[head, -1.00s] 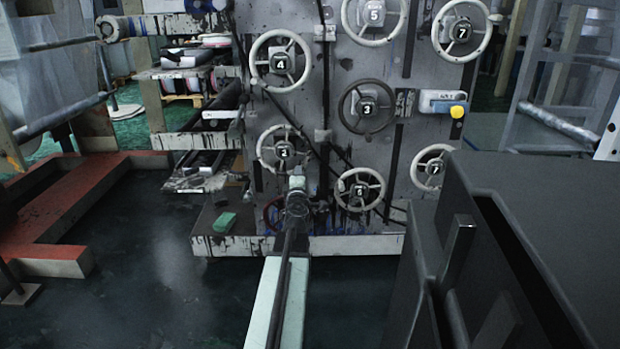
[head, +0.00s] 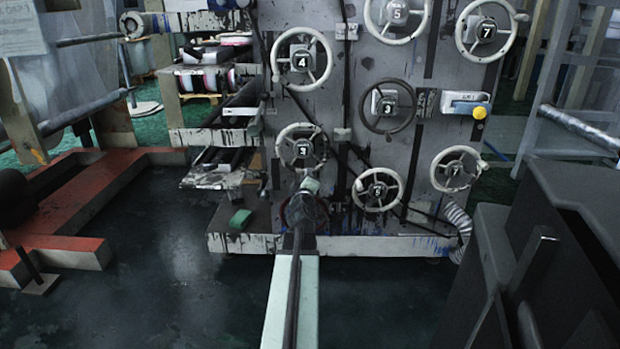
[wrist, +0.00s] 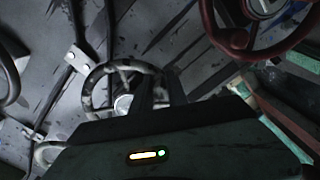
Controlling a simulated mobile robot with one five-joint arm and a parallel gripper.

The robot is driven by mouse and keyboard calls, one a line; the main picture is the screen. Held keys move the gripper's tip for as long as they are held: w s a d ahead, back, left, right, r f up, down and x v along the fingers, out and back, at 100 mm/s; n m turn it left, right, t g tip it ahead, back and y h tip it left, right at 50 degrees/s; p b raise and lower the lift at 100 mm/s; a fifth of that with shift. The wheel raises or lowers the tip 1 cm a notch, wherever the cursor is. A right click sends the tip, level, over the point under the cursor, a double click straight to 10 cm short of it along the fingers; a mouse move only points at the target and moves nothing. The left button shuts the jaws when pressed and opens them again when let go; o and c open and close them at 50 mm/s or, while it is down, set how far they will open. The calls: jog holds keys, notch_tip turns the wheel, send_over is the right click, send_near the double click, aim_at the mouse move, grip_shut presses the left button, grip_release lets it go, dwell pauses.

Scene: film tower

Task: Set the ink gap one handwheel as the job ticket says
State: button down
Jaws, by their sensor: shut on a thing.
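The numbered handwheels sit on a grey machine panel (head: 345,110). My gripper (head: 310,184) reaches the lower left pale handwheel (head: 283,135), whose number is hard to read. In the wrist view my gripper (wrist: 160,90) is shut on the right part of a pale, black-stained rim (wrist: 92,83). The fingers are dark and hide that part of the rim. A dark red handwheel (wrist: 225,38) is at the upper right of the wrist view, apart from the fingers. No label reading ink gap one is legible.
Handwheel 4 (head: 302,62) is above the held wheel, and another pale wheel (head: 377,189) is to its right. A dark wheel (head: 389,106) is higher. A red floor frame (head: 60,215) lies left; dark floor (head: 165,270) is open between.

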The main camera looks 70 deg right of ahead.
jog(key=shift+w+a+m, duration=0.15)
jog(key=shift+w+m, duration=0.15)
jog(key=shift+w, duration=0.15)
jog(key=shift+w, duration=0.2)
jog(key=c, duration=1.3)
grip_release()
jog(key=shift+a, duration=0.1)
jog(key=shift+s, duration=0.1)
